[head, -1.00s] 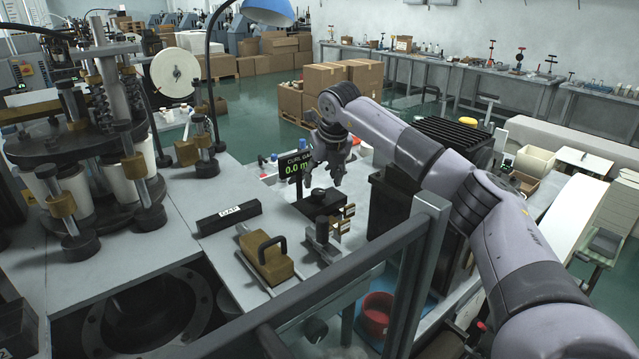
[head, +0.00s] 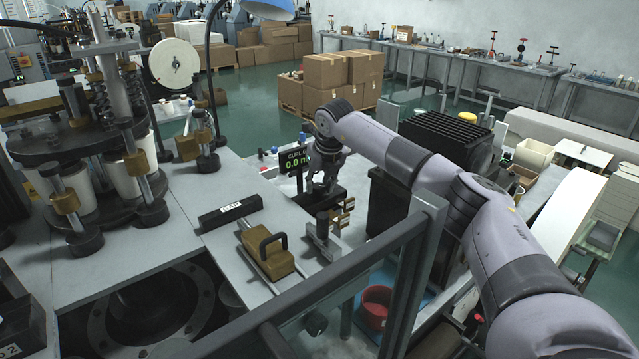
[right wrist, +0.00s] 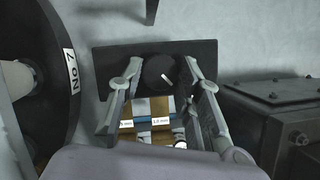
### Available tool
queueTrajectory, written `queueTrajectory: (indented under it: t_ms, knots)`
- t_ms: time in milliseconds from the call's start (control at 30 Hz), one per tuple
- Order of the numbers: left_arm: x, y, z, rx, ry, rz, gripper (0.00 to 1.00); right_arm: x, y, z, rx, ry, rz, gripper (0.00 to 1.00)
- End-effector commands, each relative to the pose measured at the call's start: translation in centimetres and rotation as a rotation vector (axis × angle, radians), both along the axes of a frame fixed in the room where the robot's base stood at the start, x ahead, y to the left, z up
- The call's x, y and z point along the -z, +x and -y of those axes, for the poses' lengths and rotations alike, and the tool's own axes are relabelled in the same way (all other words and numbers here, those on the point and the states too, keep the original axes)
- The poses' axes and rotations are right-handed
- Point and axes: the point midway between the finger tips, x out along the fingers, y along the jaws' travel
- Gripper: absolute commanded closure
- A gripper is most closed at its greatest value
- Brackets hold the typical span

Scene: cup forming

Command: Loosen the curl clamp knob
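The curl clamp knob is a round black knob (right wrist: 157,70) with a small white mark, on a dark block (right wrist: 108,70) in the right wrist view. My right gripper (right wrist: 161,66) points down at it, with one finger on each side. The fingers are spread, with a gap showing beside the knob; I cannot tell whether either touches it. In the head view my right gripper (head: 322,188) is low over the dark block, and the knob is hidden behind the fingers. The display (head: 294,161) behind it reads about 0.0. My left gripper is not in view.
Brass pieces with white mm labels (right wrist: 160,121) sit just in front of the block. A brass block with a black handle (head: 268,255) and a black labelled bar (head: 229,211) lie to the left. A grey frame rail (head: 405,270) crosses the foreground.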

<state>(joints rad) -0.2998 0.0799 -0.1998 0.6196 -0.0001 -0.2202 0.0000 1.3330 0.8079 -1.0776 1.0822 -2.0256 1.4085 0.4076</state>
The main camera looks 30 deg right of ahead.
Motion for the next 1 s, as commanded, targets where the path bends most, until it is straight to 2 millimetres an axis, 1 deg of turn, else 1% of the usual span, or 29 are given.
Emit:
queueTrajectory:
  t_ms: [33,400,667,867,1000]
  knots:
    - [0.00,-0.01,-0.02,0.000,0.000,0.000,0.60,-0.02,0.00,0.01,0.000,0.000,0.000,0.73]
    - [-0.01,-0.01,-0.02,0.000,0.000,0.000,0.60,-0.05,0.00,0.02,0.000,0.000,0.000,0.97]
    - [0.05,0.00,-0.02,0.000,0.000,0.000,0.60,-0.05,-0.01,0.12,-0.031,0.000,0.001,0.97]
    - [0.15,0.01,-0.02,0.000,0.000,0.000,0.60,-0.04,0.00,0.24,-0.134,0.000,0.000,0.97]
    - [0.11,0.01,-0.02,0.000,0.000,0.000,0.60,-0.08,0.01,0.32,-0.241,0.001,0.001,0.97]
